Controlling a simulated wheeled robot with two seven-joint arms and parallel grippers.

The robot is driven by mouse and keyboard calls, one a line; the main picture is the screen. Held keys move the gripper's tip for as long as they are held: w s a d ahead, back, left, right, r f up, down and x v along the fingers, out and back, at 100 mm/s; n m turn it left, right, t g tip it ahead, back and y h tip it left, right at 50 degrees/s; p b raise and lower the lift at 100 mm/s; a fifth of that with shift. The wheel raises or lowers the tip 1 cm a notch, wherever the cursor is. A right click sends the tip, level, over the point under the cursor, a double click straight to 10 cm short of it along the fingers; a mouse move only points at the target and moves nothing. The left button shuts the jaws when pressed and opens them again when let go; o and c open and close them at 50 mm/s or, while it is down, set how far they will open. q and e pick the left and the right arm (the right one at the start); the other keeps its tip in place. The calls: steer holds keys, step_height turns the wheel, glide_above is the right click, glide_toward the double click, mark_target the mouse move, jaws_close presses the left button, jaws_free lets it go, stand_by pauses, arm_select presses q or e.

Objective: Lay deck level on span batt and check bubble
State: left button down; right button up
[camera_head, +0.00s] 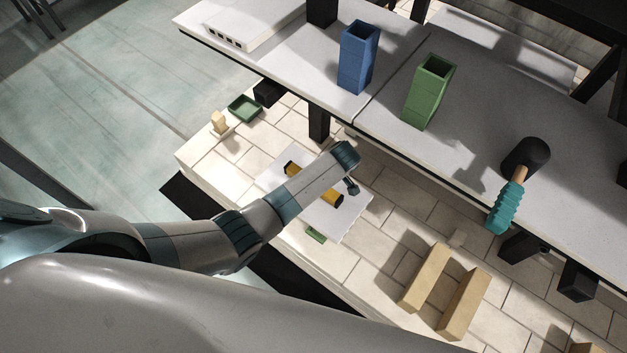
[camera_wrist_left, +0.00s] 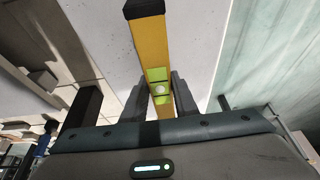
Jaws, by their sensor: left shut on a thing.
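The deck level (camera_head: 291,168) is a yellow bar with black ends. It lies over a white slab (camera_head: 345,222), which looks like the span batt, on the tiled deck. My left arm hides the middle of the level in the head view. In the left wrist view my left gripper (camera_wrist_left: 160,92) is shut on the level (camera_wrist_left: 150,45), its fingers on either side near a bright green vial window (camera_wrist_left: 160,88). A pale round spot shows in the window, but the bubble's position cannot be read. I cannot tell whether the level touches the slab. My right gripper is not in view.
Two tan blocks (camera_head: 425,277) stand right of the slab. A small green piece (camera_head: 315,235) lies at its front edge, and a green tray (camera_head: 245,108) sits behind left. The raised grey shelf holds a blue holder (camera_head: 357,62), a green holder (camera_head: 426,95) and a teal-handled mallet (camera_head: 506,207).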

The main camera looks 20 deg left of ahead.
arm_select(q)
steer(key=shift+f, duration=0.4)
stand_by(0.3)
steer(key=c, duration=1.3)
jaws_free()
steer(key=shift+c, duration=0.2)
steer(key=shift+r, duration=0.2)
